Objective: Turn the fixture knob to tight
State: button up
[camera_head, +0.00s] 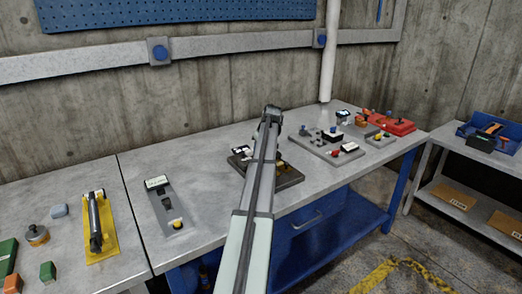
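My arm reaches up from the bottom centre over the bench. The part at its far end, where my gripper (271,118) is, looks small and dark, and I cannot make out whether the fingers are open. A dark base (290,180) with a small white display and a brass-coloured part lies partly hidden behind my arm. I cannot tell whether this is the fixture, and no knob on it shows clearly. A grey panel (158,208) to the left carries a white label and a small yellow and black control. No tight mark is legible.
A yellow plate (105,248) with a grey handle lies on the left bench, near green and orange blocks. A grey board (318,147) with several coloured knobs and a red case (393,124) are right of my arm. Bare bench (205,178) shows between grey panel and dark base.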

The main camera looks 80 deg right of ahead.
grip_shut()
dwell(0.3)
dwell(0.4)
jog(key=m+g, duration=0.1)
jog(key=m, duration=0.3)
jog(key=shift+w+a+h, duration=0.1)
jog(key=shift+a+h, duration=0.05)
jog(key=shift+h, duration=0.25)
jog(key=m+g, duration=0.2)
jog(key=m, duration=0.3)
jog(key=shift+w, duration=0.15)
jog(key=m+g, duration=0.2)
jog(key=m, duration=0.3)
jog(key=shift+w+m, duration=0.15)
jog(key=shift+m, duration=0.15)
jog(key=shift+m+g+y, duration=0.4)
jog(key=shift+m+g, duration=0.2)
jog(key=shift+m, duration=1)
